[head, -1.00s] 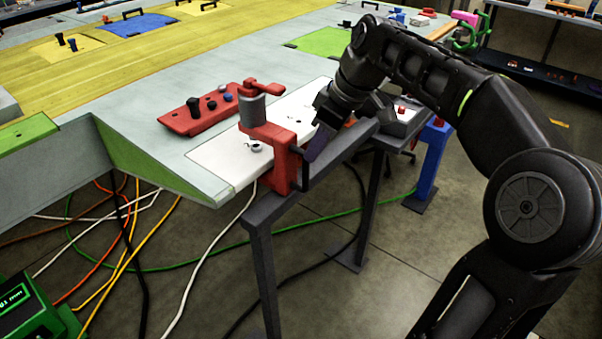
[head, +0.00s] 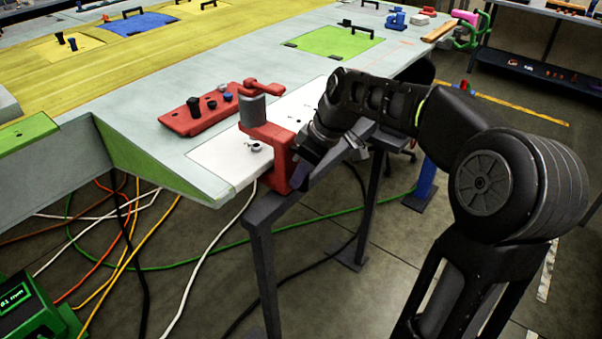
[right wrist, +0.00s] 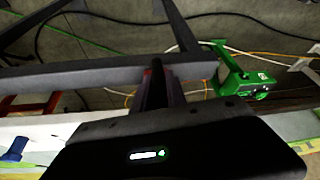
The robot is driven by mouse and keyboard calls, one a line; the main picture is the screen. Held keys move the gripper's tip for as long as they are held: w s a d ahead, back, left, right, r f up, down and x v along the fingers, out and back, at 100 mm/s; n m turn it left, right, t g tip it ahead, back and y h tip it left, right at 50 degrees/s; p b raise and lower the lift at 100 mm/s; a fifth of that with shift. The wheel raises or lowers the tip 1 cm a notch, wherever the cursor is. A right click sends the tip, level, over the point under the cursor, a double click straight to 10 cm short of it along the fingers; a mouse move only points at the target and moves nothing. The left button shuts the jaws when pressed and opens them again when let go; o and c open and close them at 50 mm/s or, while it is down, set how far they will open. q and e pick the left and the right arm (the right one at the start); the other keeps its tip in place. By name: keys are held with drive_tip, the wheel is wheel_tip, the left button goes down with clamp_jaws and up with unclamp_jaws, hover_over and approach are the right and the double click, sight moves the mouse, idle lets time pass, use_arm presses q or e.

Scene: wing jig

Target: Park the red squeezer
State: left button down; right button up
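The red squeezer (head: 270,135) stands upright at the front edge of the wing. It has a grey cylinder and a red arm on top, and its red body reaches down past the edge beside a dark rail. My right gripper (head: 306,160) is low, close against the right side of the squeezer's body. In the right wrist view the fingers (right wrist: 162,85) look close together, with a sliver of red beside them. Whether they hold any part of the squeezer is hidden. My left gripper is not in view.
A dark metal stand (head: 262,215) runs along the wing edge under my right forearm. A red tray with knobs (head: 195,117) lies on the wing behind the white panel (head: 222,158). A green box (head: 35,305) sits at lower left, and it shows in the right wrist view (right wrist: 240,80). Cables cross the floor.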

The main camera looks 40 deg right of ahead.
clamp_jaws()
idle(1.1)
